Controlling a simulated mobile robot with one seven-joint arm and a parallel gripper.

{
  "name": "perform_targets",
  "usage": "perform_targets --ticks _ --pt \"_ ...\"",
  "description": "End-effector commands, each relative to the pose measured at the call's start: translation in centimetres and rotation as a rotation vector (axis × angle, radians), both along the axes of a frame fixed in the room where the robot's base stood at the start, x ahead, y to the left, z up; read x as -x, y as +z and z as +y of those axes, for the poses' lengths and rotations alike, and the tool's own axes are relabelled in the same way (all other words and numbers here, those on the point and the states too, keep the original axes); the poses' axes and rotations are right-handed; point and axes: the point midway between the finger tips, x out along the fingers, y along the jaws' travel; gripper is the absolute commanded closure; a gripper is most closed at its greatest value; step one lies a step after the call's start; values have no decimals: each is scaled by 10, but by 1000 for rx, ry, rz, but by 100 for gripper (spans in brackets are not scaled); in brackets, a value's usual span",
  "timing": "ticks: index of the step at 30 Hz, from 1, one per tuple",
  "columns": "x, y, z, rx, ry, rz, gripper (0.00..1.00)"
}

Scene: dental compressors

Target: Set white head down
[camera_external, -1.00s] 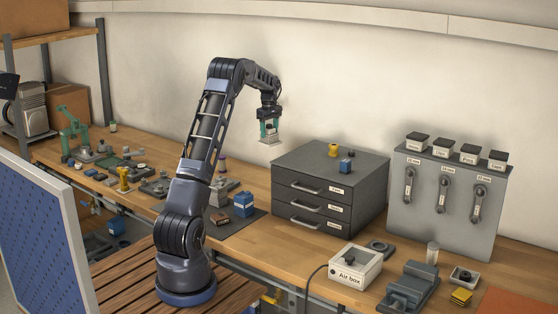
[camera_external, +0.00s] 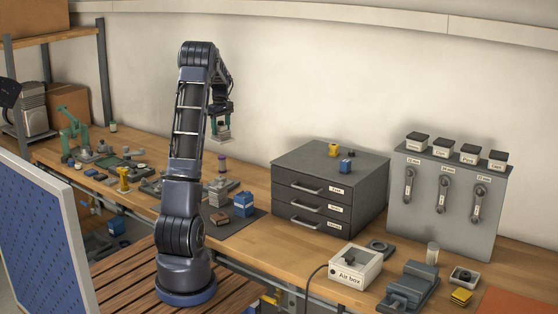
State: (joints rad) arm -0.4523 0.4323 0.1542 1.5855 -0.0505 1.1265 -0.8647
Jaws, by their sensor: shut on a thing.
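My gripper (camera_external: 220,122) points down and is shut on a small pale block-like piece, the white head (camera_external: 221,136). It holds the head in the air above the wooden bench, over the area of the dark mat. The head's lower face shows and touches nothing. My fingers hide its upper part.
A blue box (camera_external: 243,204) and a brown block (camera_external: 220,218) sit on the mat. Several parts crowd the bench's left.

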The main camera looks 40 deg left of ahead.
Motion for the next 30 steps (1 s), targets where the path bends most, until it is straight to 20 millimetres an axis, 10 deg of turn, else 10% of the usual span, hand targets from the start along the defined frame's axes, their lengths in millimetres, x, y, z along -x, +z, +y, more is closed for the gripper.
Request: perform_targets --ticks 18,30 --pt "238 -5 48 10 78 -6 84" --pt "291 -21 44 17 92 -10 84"
